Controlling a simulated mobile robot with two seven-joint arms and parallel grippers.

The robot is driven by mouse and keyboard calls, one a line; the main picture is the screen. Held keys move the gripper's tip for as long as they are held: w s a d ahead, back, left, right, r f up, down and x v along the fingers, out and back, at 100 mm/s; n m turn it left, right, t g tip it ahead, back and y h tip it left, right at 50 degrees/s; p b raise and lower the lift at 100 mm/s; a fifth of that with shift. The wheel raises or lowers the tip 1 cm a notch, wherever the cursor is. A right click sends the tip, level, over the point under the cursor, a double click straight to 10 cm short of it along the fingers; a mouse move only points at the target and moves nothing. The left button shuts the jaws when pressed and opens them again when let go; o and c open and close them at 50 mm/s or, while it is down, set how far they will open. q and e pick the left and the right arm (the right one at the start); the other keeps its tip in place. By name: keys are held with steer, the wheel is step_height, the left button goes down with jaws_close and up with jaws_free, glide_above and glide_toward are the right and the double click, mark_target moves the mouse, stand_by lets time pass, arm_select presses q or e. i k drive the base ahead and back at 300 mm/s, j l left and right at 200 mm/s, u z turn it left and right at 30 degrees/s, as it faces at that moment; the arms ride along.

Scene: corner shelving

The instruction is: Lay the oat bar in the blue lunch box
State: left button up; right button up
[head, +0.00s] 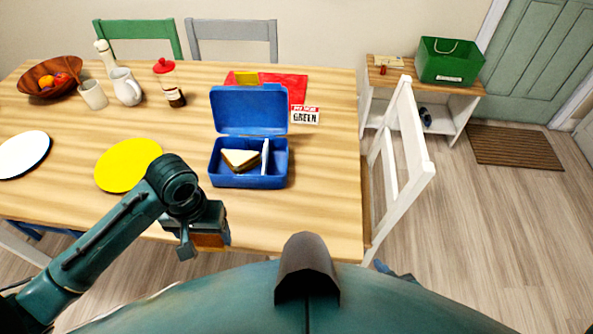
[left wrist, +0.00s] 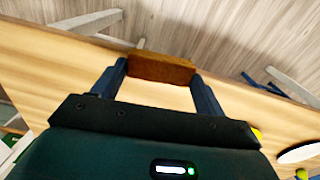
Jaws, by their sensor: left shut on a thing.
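The blue lunch box (head: 249,182) stands open on the table with its lid raised at the back. A sandwich (head: 239,158) lies in its left part, and a thin white upright piece (head: 265,156) stands to the right of it. The narrow space right of that piece looks empty. My left gripper (head: 207,239) is at the table's front edge, in front of and slightly left of the box. It is shut on the brown oat bar (left wrist: 160,68), which spans between the two fingers in the left wrist view. My right gripper is not in view.
A yellow plate (head: 128,165) lies left of the box. A white chair (head: 400,170) stands at the table's right side. The table between gripper and box is clear.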

mark_target(278, 168)
steer(key=l, duration=0.45)
steer(key=k+l, duration=0.1)
steer(key=l, duration=0.35)
steer(key=i+l, duration=0.25)
steer(key=i, duration=0.2)
